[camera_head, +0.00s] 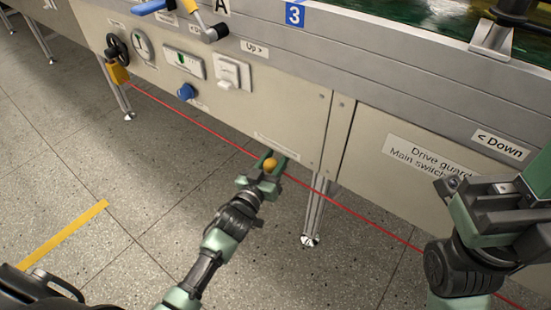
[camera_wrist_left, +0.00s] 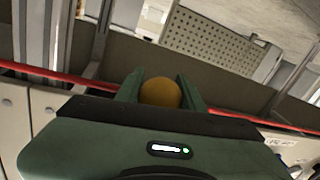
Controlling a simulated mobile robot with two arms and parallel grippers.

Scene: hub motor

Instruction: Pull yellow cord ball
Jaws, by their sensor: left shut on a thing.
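The yellow cord ball (camera_head: 269,165) sits between the fingers of my left gripper (camera_head: 271,163), below the lower edge of the machine's front panel. My left gripper is shut on it. The left wrist view shows the orange-yellow ball (camera_wrist_left: 161,93) between the two green fingers. The red cord (camera_head: 190,118) runs from a yellow box (camera_head: 117,73) at the upper left, past the gripper, to the lower right. My right gripper (camera_head: 500,190) is at the right edge; its fingertips are not clear.
A metal leg (camera_head: 314,215) stands right of my left gripper. The speckled floor (camera_head: 130,200) is open at the left.

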